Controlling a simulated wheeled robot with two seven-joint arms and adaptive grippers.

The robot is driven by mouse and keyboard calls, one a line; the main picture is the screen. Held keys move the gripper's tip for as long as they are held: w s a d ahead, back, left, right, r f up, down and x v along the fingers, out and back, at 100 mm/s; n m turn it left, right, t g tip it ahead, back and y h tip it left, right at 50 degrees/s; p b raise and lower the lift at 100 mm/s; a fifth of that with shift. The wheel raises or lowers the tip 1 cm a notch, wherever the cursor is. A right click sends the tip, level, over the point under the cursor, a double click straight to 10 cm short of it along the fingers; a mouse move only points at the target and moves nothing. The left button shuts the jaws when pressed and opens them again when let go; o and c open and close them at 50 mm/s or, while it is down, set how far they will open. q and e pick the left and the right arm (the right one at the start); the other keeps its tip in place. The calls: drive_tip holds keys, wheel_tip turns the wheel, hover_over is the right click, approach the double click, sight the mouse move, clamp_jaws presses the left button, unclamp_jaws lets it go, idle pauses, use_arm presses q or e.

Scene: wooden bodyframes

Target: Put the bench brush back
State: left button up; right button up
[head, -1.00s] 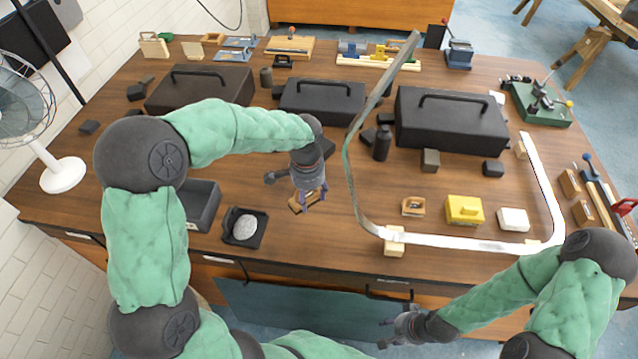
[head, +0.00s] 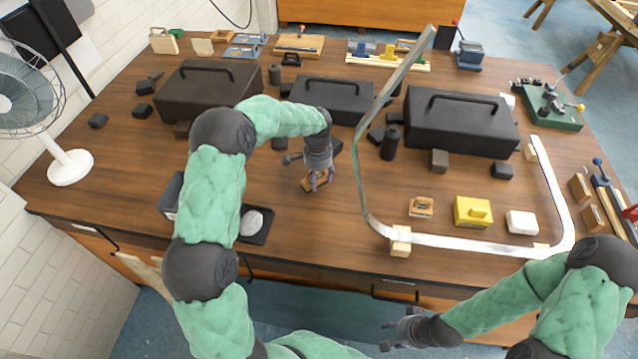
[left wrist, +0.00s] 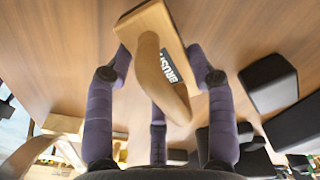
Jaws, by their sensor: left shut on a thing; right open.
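The bench brush (left wrist: 160,60) is a light wooden block with an arched handle and a dark label reading "BRUSH". It fills the upper middle of the left wrist view. In the head view the brush (head: 314,185) is small and partly covered by my left gripper (head: 318,178), over the middle of the table. My left gripper (left wrist: 158,75) is shut on it, with purple fingers on both sides of the wood. I cannot tell how far the brush is above the tabletop. My right gripper (head: 393,335) is open and empty in front of the table's near edge.
Dark toolboxes (head: 208,92) (head: 462,122) stand across the back of the table (head: 300,235). A curved metal strip (head: 470,243) arcs right of my left gripper. A yellow block (head: 473,211) lies inside it. A black tray with a pale round thing (head: 252,222) lies front left.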

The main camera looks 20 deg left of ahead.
sight(319, 178)
use_arm(q)
drive_tip(key=shift+w+f, duration=0.2)
drive_tip(key=shift+f, duration=1.55)
drive_tip(key=shift+b, duration=0.3)
drive_tip(key=shift+f, duration=0.15)
drive_tip(key=o, duration=1.2)
drive_tip(key=shift+r, duration=0.5)
drive_tip(key=r, duration=0.5)
drive_tip(key=r+p, duration=0.1)
drive_tip(key=r, duration=0.5)
drive_tip(key=shift+s+a+r+p, duration=0.1)
drive_tip(key=shift+s+r+p, duration=0.1)
drive_tip(key=shift+p, duration=0.1)
